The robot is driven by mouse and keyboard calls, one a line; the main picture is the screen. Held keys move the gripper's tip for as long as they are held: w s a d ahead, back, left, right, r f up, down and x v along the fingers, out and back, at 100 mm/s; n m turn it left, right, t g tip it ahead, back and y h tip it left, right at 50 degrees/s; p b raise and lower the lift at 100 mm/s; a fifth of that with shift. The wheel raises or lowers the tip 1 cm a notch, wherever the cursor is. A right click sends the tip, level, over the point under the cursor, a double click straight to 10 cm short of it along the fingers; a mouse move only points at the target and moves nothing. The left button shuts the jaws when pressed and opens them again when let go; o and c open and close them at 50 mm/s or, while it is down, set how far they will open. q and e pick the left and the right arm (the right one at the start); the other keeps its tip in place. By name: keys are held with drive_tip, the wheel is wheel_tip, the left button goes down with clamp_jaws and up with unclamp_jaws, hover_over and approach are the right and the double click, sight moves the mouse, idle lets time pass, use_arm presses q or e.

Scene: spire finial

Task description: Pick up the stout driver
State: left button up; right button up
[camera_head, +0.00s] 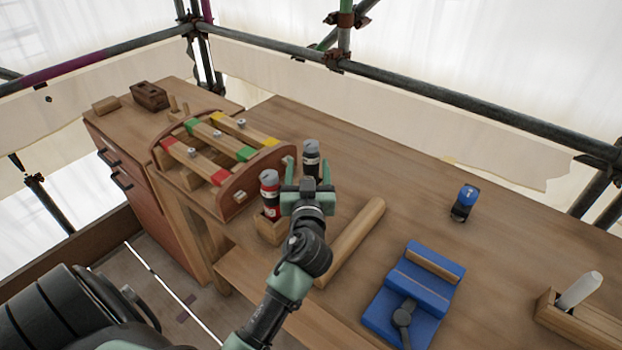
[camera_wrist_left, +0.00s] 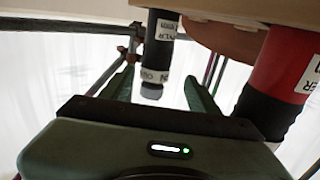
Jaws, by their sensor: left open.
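Two drivers stand upright side by side near the wooden rack: a black one (camera_head: 311,160) with a grey end, and a red one (camera_head: 269,190) with a grey end. Both have white labels only partly readable; which is the stout one I cannot tell. My left gripper (camera_head: 308,172) is open, just in front of the black driver. In the left wrist view, the black driver (camera_wrist_left: 158,50) shows between the open fingers (camera_wrist_left: 160,88), with no clear contact. The red driver (camera_wrist_left: 283,70) is close on the right, outside the fingers. My right gripper is out of view.
The rack with coloured bars (camera_head: 222,150) stands left of the drivers. A wooden rod (camera_head: 352,240) lies right of my left gripper. A blue vise-like block (camera_head: 415,290), a small blue item (camera_head: 465,203) and a wooden box (camera_head: 580,325) are farther right. The back of the bench is clear.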

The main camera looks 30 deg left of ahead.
use_arm(q)
drive_tip(key=shift+f, duration=0.35)
drive_tip(key=shift+w+a+r, duration=0.1)
drive_tip(key=shift+w, duration=0.1)
drive_tip(key=p+x, duration=0.1)
drive_tip(key=x, duration=0.2)
drive_tip(key=p+x, duration=0.1)
drive_tip(key=x, duration=0.2)
drive_tip(key=shift+w+d+p, duration=0.2)
drive_tip(key=shift+w+p, duration=0.1)
drive_tip(key=shift+w, duration=0.05)
drive_tip(key=shift+w+a+f, duration=0.2)
drive_tip(key=shift+w+a, duration=0.1)
drive_tip(key=shift+w, duration=0.1)
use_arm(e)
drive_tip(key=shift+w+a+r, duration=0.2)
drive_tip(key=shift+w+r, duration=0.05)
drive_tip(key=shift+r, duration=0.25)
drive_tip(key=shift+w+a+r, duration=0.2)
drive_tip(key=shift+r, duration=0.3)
use_arm(q)
clamp_jaws()
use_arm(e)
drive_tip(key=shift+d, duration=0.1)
